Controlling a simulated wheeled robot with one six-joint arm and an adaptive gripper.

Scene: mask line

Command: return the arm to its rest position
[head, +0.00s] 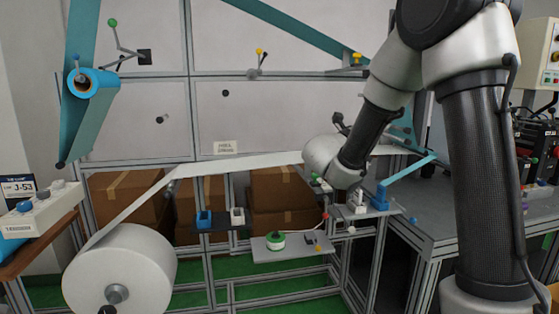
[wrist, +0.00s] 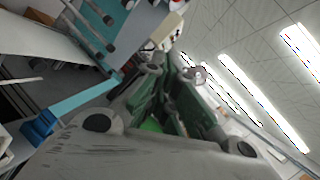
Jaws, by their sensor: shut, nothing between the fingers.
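My arm (head: 480,160) rises at the right of the head view, bends at the top and comes down leftward to its pale wrist (head: 335,160), in front of the white web and the machine frame. My gripper (wrist: 174,72) shows in the wrist view with its dark, green-edged fingers together and nothing held. The wrist view is tilted, with ceiling lights at the right. In the head view the wrist hides most of the gripper.
A white roll (head: 120,265) stands at lower left, feeding the web (head: 235,162). Brown boxes (head: 283,190) sit behind the frame. A grey table (head: 450,215) stands close to my arm at right.

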